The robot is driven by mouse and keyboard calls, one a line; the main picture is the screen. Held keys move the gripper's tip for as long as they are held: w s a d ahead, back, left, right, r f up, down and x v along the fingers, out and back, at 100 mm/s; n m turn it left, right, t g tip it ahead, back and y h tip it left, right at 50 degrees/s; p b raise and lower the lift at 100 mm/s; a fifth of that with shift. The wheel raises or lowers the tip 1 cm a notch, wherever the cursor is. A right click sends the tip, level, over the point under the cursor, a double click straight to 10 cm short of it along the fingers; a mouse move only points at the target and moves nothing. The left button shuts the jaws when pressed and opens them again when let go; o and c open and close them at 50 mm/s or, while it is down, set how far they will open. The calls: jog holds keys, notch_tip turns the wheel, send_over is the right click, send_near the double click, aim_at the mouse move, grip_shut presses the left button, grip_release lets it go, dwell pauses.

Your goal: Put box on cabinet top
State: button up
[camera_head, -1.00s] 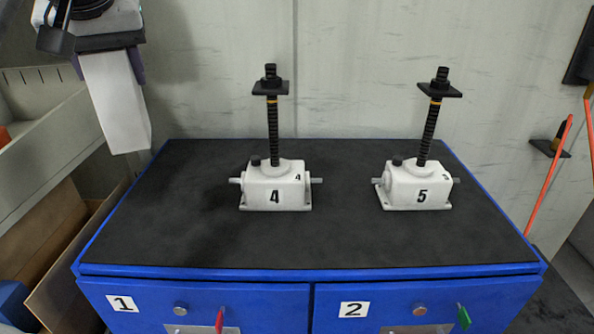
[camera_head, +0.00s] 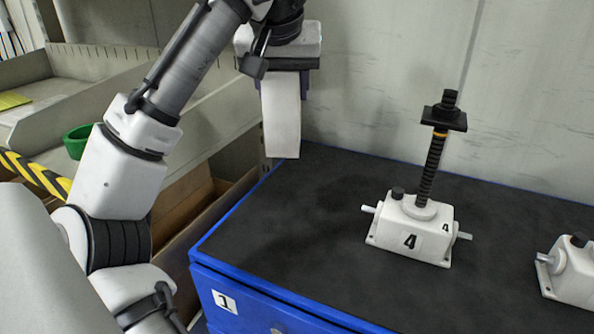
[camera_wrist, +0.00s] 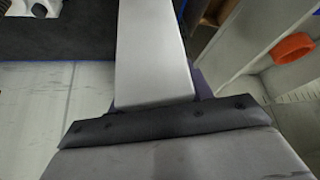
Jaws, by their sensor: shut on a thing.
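A plain white box (camera_head: 281,118), long and narrow, hangs upright below my gripper (camera_head: 284,82) in the head view. My gripper is shut on its upper end. The box also fills the middle of the wrist view (camera_wrist: 152,55). The cabinet top (camera_head: 310,220) is a black surface with a blue edge. The box hangs near its far left corner; I cannot tell how high above it. The lower end of the box appears free.
Screw jack 4 (camera_head: 412,229) stands upright on the cabinet top, and jack 5 (camera_head: 572,270) is cut off at right. Shelving with a green ring (camera_head: 77,141) stands at left. The cabinet top left of jack 4 is clear.

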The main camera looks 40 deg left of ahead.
aim_at(282, 143)
notch_tip(282, 143, down, 16)
jog(key=p, duration=0.1)
dwell(0.4)
jog(key=shift+r, duration=0.1)
jog(key=o, duration=1.3)
jog(key=b+v, duration=0.1)
jog(key=v, duration=1.1)
jog(key=shift+b, duration=0.4)
